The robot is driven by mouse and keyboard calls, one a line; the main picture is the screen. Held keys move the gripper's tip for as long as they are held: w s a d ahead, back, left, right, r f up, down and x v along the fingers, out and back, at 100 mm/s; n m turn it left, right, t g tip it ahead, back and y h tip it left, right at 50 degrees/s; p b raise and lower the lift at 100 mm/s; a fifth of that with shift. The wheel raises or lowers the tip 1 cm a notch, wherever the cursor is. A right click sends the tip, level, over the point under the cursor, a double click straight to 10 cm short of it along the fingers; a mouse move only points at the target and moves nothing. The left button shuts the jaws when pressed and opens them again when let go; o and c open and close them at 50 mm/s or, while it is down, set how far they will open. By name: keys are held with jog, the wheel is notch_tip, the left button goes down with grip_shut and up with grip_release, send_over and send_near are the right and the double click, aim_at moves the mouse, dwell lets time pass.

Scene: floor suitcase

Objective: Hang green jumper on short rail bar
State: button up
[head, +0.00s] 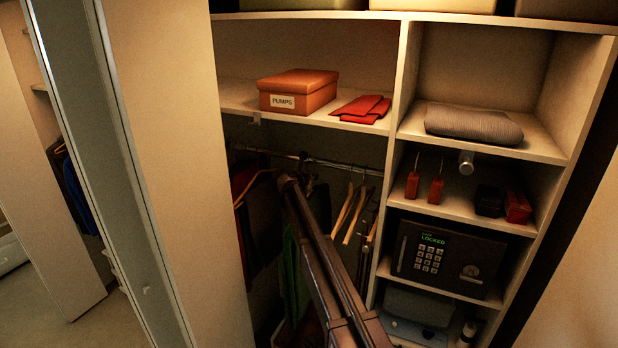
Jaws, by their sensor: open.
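The green jumper (293,275) hangs low in the wardrobe bay, just left of my arm. Its top and hanger are hidden in shadow and behind my arm, so I cannot tell what holds it. The metal rail bar (345,165) runs across the bay under the shelf. My gripper (312,185) is at the far end of my arm, just below the rail. It is open, dark and partly hidden by the arm; its fingers are hard to make out. I cannot tell whether it touches the jumper's hanger.
A dark red garment (250,215) hangs on the rail at left, and several wooden hangers (346,210) hang at right. The shelf above holds an orange box (298,90) and red cloth (362,108). Cubbies with a safe (445,258) stand at right; a pale panel (180,150) stands left.

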jog(key=shift+s+a+r+p, duration=0.15)
jog(key=shift+s+r+p, duration=0.15)
jog(key=shift+r+p, duration=0.4)
jog(key=shift+s+a+r+p, duration=0.1)
jog(key=shift+s+r+p, duration=0.15)
jog(key=shift+r+p, duration=0.4)
jog(key=s+a, duration=0.7)
jog(key=s, duration=0.5)
jog(key=s+a, duration=0.6)
jog(key=s, duration=0.7)
jog(key=shift+s+a, duration=0.15)
jog(key=shift+a, duration=0.2)
jog(key=s+d+f+m+g+y+b, duration=0.1)
jog(key=s+d+f+m+g+b, duration=0.3)
jog(key=s+d+f+m, duration=0.4)
jog(key=s+d+f+m+g+b, duration=0.45)
jog(key=d+f+m, duration=0.35)
jog(key=d, duration=0.2)
jog(key=s+d+f+m+g+y+b, duration=0.2)
jog(key=s+f+m+y+b, duration=0.1)
jog(key=s+f+m, duration=0.2)
jog(key=s+d+f+m+g+y+b, duration=0.2)
jog(key=s+f+m, duration=0.4)
jog(key=s+m, duration=0.3)
jog(key=s+d+y+b, duration=0.1)
jog(key=s, duration=0.2)
